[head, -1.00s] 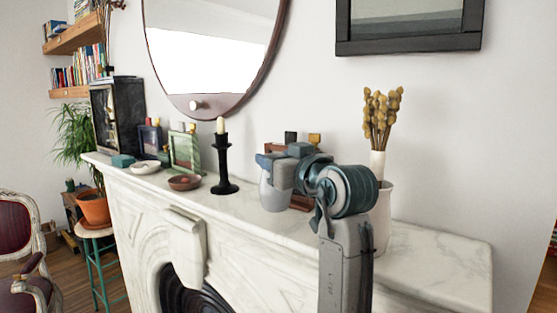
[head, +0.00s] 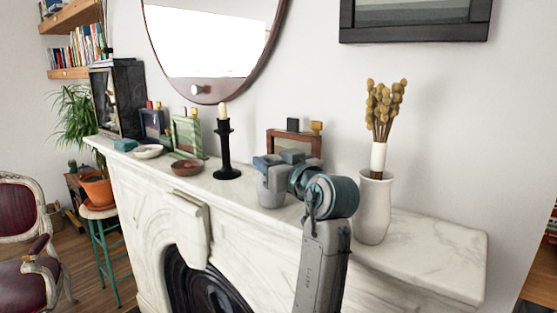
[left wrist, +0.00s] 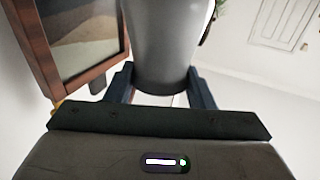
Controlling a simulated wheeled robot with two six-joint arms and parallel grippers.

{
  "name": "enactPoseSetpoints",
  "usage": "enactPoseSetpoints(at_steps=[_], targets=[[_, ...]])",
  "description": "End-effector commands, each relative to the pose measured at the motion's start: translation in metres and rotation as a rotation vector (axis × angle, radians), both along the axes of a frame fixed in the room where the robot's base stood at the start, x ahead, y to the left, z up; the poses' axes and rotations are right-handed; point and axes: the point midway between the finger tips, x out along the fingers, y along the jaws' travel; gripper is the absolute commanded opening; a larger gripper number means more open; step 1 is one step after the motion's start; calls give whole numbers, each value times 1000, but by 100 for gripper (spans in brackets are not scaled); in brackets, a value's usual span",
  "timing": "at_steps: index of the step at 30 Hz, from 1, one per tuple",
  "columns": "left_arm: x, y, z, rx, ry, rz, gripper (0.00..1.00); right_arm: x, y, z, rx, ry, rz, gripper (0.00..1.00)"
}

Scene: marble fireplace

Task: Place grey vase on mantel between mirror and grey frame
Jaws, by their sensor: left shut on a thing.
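The grey vase (head: 270,191) is held upright at the mantel (head: 436,246), in front of a small brown frame. I cannot tell whether its base touches the marble. My left gripper (head: 279,160) is shut on its upper part and hides some of it. In the left wrist view the vase (left wrist: 167,42) fills the upper middle, between the fingers (left wrist: 160,88). The round mirror (head: 212,92) hangs on the wall to the upper left. The dark grey frame (head: 415,34) hangs at the upper right. My right gripper is not in view.
A black candlestick (head: 225,150) stands left of the vase. The brown frame (head: 295,134) is close behind it. A white vase with dried stems (head: 374,208) stands to the right. Bowls and small frames crowd the mantel's left part; its right end is bare.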

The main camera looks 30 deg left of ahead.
Motion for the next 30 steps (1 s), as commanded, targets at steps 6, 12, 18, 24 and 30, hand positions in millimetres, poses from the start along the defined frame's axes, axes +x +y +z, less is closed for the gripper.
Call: enactPoseSetpoints(at_steps=[6,12,18,24,30], targets=[[0,0,-4,0,0,0,59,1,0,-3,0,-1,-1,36],[0,0,-4,-1,0,0,71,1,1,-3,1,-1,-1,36],[0,0,-1,-1,0,0,71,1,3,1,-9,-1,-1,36],[-5,-13,-4,-5,-2,-3,71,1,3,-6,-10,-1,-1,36],[-14,-29,-8,-1,-3,0,71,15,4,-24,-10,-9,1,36]])
